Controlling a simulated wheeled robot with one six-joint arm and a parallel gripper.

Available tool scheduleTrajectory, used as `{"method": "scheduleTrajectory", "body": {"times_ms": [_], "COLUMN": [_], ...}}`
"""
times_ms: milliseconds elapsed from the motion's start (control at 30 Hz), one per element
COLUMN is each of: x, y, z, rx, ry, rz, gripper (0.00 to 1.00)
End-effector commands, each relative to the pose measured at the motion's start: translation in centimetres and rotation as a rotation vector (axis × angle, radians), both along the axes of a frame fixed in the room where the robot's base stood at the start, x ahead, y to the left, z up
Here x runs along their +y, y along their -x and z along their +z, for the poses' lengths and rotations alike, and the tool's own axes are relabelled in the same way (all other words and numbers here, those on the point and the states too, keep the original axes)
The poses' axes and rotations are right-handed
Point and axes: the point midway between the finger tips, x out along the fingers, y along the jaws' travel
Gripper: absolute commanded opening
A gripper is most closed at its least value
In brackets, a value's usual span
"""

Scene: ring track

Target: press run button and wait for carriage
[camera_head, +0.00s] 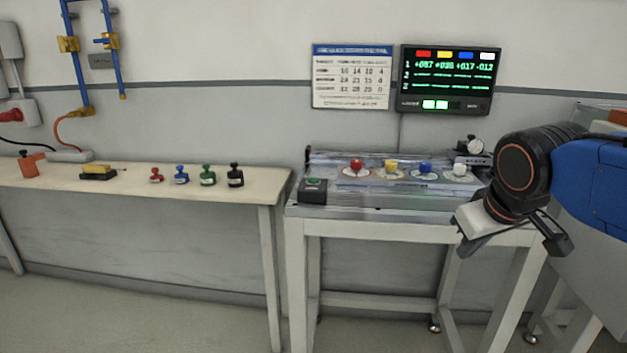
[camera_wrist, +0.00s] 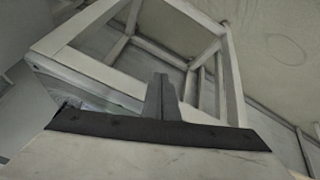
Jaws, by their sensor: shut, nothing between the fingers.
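A black box with a green button (camera_head: 314,184) sits at the left front corner of the machine (camera_head: 340,201) on the white-framed stand. Red (camera_head: 356,165), yellow (camera_head: 391,165), blue (camera_head: 425,168) and white (camera_head: 460,170) knobs stand in a row on the machine. I cannot make out a carriage. My gripper shows in the wrist view with its fingers (camera_wrist: 161,95) together and nothing between them. In the head view my wrist hangs at the right end of the stand, well to the right of the green button. The fingertips are not clear there.
A wall display (camera_head: 451,80) shows coloured columns with green numbers, beside a printed chart (camera_head: 352,76). A gauge (camera_head: 475,145) stands at the machine's back right. The left bench (camera_head: 130,184) holds several coloured stamp-like pieces. The floor in front is clear.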

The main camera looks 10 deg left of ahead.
Motion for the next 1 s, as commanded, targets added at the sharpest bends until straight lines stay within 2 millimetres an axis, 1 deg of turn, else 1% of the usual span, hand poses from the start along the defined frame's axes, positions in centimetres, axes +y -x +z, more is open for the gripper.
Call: {"method": "scheduleTrajectory", "body": {"times_ms": [33,200,367,467,500,667,700,800,900,1000], "x": [1.2,5.0,9.3,12.2,13.5,18.7,20.1,23.5,26.5,29.0], "y": [-1.5,-5.9,-9.6,-11.7,-12.5,-15.3,-16.0,-17.3,-18.3,-19.0], "z": [1.1,4.6,7.5,9.2,9.9,12.3,12.8,14.1,15.1,15.9], "rx": [-0.01,-0.054,-0.096,-0.124,-0.136,-0.182,-0.194,-0.223,-0.249,-0.27], "ry": [0.013,0.059,0.098,0.122,0.132,0.164,0.172,0.192,0.208,0.22], "rz": [0.032,0.127,0.214,0.267,0.289,0.369,0.389,0.436,0.477,0.509], "gripper": [0.0,0.0,0.0,0.0,0.0,0.0,0.0,0.0,0.0,0.0]}}
